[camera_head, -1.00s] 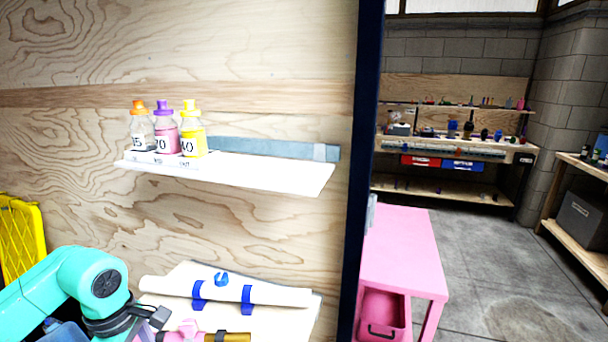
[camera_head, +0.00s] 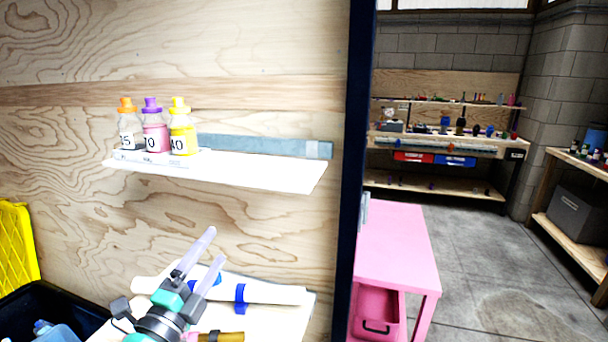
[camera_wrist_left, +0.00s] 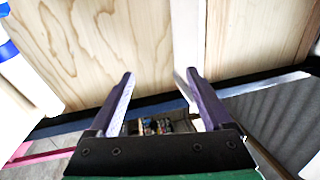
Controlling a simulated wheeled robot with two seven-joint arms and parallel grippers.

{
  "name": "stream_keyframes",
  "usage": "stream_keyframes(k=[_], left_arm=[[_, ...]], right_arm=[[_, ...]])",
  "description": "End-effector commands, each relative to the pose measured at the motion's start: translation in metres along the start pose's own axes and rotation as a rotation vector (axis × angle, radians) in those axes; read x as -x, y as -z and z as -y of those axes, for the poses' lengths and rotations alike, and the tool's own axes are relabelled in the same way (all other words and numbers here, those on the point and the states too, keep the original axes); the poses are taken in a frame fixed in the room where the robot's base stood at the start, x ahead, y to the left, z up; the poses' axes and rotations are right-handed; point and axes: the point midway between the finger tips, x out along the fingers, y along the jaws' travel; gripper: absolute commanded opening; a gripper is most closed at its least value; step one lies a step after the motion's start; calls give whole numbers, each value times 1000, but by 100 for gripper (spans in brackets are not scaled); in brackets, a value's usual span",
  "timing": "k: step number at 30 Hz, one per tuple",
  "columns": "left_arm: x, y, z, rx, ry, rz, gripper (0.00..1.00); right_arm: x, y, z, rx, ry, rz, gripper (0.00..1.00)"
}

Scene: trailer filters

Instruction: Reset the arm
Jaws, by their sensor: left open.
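My left gripper (camera_head: 212,256) is at the lower middle of the head view, fingers pointing up and to the right. It is open, with nothing between its fingers. It shows in front of the lower shelf (camera_head: 290,318) and partly covers the white roll (camera_head: 275,294) with blue bands there. In the left wrist view the two fingers (camera_wrist_left: 158,85) stand apart, with the wood wall and a dark edge beyond them. My right gripper is in neither view.
Three bottles (camera_head: 154,132) stand on a white shelf (camera_head: 270,172) on the wood wall. A dark post (camera_head: 352,180) and a pink table (camera_head: 400,240) are to the right. A yellow crate (camera_head: 17,245) and a dark bin (camera_head: 60,305) are at lower left. Open floor lies at far right.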

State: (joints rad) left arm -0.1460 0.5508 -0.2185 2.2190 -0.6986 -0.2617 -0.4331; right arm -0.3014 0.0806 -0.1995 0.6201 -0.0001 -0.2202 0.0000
Motion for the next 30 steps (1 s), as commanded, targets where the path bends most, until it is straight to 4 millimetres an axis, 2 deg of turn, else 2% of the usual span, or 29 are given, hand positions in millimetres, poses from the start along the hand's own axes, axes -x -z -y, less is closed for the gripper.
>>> stream_keyframes(k=[1, 3, 6, 9, 12, 15, 19, 20, 26, 30], left_arm=[[15, -29, -33, 219, -109, 166, 83], [45, -57, -83, 478, -263, 377, 83], [94, -68, -145, 747, -459, 616, 83], [140, -60, -187, 932, -620, 793, 83], [182, -45, -216, 1068, -762, 937, 83], [221, -26, -235, 1175, -895, 1063, 83], [268, 2, -249, 1284, -1063, 1208, 83], [274, 5, -254, 1295, -1089, 1231, 83], [278, 4, -327, 1269, -1114, 1244, 83], [296, 7, -383, 1255, -1142, 1259, 83]], right_arm=[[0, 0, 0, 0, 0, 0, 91], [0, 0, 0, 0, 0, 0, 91], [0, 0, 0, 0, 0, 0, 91], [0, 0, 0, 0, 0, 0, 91], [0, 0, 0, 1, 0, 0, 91], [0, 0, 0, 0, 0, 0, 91], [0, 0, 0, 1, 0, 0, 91], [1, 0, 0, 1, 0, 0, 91], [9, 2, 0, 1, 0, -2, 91], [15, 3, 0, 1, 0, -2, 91]])
